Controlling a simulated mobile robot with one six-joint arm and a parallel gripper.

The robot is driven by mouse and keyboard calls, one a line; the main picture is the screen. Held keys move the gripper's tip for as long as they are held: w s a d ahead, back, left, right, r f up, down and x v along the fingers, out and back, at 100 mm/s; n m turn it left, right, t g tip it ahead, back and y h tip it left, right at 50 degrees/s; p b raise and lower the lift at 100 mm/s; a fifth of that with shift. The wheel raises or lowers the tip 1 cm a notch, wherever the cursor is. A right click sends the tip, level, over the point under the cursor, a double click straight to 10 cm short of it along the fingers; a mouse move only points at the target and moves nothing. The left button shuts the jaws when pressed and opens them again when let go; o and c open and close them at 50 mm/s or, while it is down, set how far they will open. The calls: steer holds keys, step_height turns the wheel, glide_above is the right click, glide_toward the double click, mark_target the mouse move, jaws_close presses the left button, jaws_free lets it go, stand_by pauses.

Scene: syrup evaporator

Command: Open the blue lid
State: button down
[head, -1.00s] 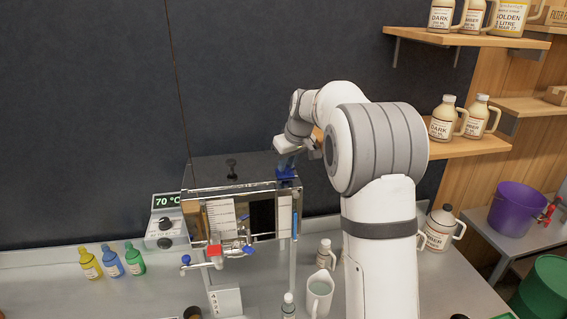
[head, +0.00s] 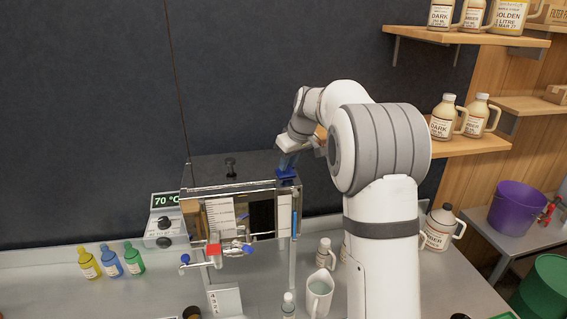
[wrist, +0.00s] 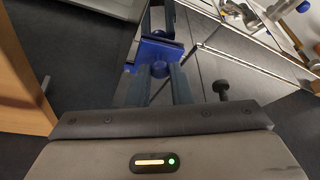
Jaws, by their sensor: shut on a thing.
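The blue lid (head: 285,173) sits at the top right corner of the metal evaporator (head: 233,167). In the wrist view the blue lid (wrist: 150,52) is a square plate with a round knob (wrist: 159,69) on it. My gripper (wrist: 159,78) is at the knob, with its two dark fingers shut on it from either side. In the head view my gripper (head: 287,161) reaches down onto the lid from above. Whether the lid still rests on its seat is hard to tell. What lies under it is hidden.
A dark knob (head: 230,166) stands on the evaporator's top cover, left of the lid. A thermometer display (head: 165,201) reads 70 °C. Yellow, blue and green bottles (head: 111,262) stand on the bench at left. A pitcher (head: 318,293) stands in front of my arm. Shelves with jugs (head: 443,117) are at right.

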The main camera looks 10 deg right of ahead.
mark_target(296, 175)
steer(key=shift+s+d+f+n+y+b, duration=0.1)
steer(key=shift+d+n+y+b, duration=0.15)
steer(key=shift+n, duration=0.3)
steer(key=shift+s+d+f+n+y+b, duration=0.15)
steer(key=shift+d+n+b, duration=0.15)
steer(key=shift+n, duration=0.25)
steer(key=n, duration=0.1)
steer(key=d+n+g, duration=0.1)
steer(key=shift+d+r+n+y, duration=0.2)
steer(key=shift+n+y, duration=0.1)
steer(key=shift+n, duration=0.1)
steer(key=d+n+g, duration=0.1)
steer(key=n, duration=0.1)
steer(key=d+n+g+p, duration=0.1)
steer(key=n, duration=0.1)
steer(key=shift+w+r+y, duration=0.15)
steer(key=shift+y, duration=0.15)
steer(key=shift+w+d+n+g+p, duration=0.5)
steer(key=shift+n+p, duration=0.3)
steer(key=shift+n, duration=0.7)
steer(key=shift+w+d+n+g+p, duration=0.5)
steer(key=shift+n+p, duration=0.25)
steer(key=shift+n, duration=0.75)
steer(key=shift+w+d+n+g+p, duration=0.5)
steer(key=shift+n+p, duration=0.3)
steer(key=shift+n, duration=0.7)
steer(key=shift+s, duration=0.1)
steer(key=c, duration=1.3)
jaws_free()
